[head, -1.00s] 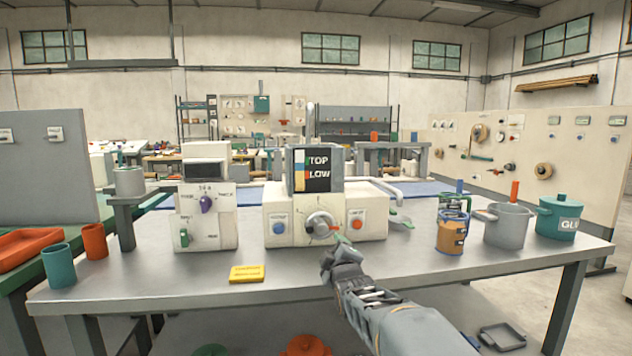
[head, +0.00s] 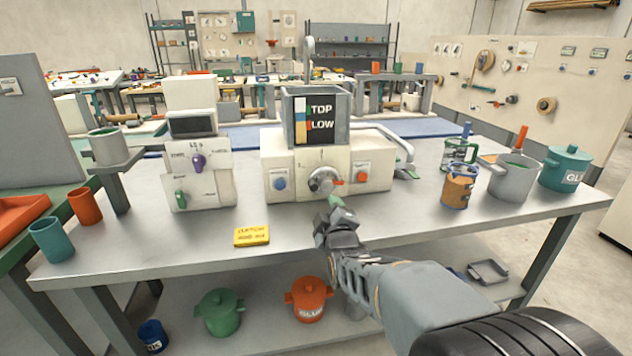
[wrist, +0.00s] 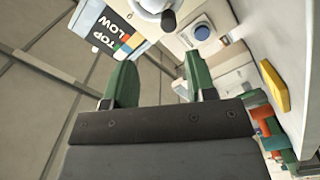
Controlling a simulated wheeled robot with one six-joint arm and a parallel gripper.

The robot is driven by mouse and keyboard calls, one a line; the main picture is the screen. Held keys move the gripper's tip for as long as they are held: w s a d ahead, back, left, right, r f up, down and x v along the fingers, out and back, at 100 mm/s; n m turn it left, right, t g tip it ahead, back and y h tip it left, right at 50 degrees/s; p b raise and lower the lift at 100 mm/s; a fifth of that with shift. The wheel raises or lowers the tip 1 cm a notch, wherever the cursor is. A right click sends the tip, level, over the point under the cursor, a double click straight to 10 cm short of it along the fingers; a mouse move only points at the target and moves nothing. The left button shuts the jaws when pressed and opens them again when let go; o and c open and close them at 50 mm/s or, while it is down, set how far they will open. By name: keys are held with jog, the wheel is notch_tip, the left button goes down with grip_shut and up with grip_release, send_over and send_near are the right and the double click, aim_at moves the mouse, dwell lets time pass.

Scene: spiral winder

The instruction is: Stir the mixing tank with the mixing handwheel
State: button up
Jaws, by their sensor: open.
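The cream machine (head: 385,180) stands in the middle of the table. A grey box with a black TOP/LOW panel (head: 320,120) sits on its top; I cannot tell whether this is the mixing tank. A round grey handwheel (head: 321,180) with a red piece at its right is on the machine's front, between a blue and a red button. My gripper (head: 334,208) is in front of and below the handwheel, apart from it. In the wrist view my gripper (wrist: 160,72) has its green fingers spread and empty. The handwheel (wrist: 148,5) with a dark knob shows at the top edge there.
A cream box with a purple knob (head: 198,162) stands left of the machine. A yellow sign (head: 252,235) lies in front. A brown cup (head: 459,186), grey pot (head: 512,182) and teal glue pot (head: 566,168) stand at the right. The table's front middle is mostly clear.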

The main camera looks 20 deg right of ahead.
aim_at(314, 187)
jog(key=shift+y, duration=0.3)
jog(key=w, duration=1)
jog(key=shift+d, duration=0.15)
jog(key=shift+w+d, duration=0.2)
jog(key=shift+w, duration=0.5)
jog(key=shift+c, duration=0.4)
